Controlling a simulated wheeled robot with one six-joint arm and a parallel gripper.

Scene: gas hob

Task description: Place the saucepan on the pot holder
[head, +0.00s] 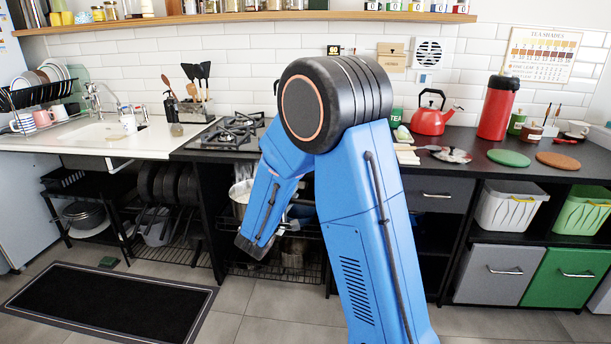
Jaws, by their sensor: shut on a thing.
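A pale metal pot (239,198), which may be the saucepan, shows in part below the hob, just left of my forearm. My arm hides the rest of it, and I cannot tell whether it is held or stands on the rack. Two round flat mats lie on the right counter: a green one (508,158) and an orange-brown one (558,160). Either could be the pot holder, and both are bare. My arm's lower end is in front of the open rack below the hob. My gripper's fingers are hidden behind the arm.
The gas hob (232,133) has bare grates in its visible part. A red kettle (431,116) and a tall red canister (498,107) stand behind the mats. A lid-like item (452,155) lies left of the green mat. The sink (98,133) is at left.

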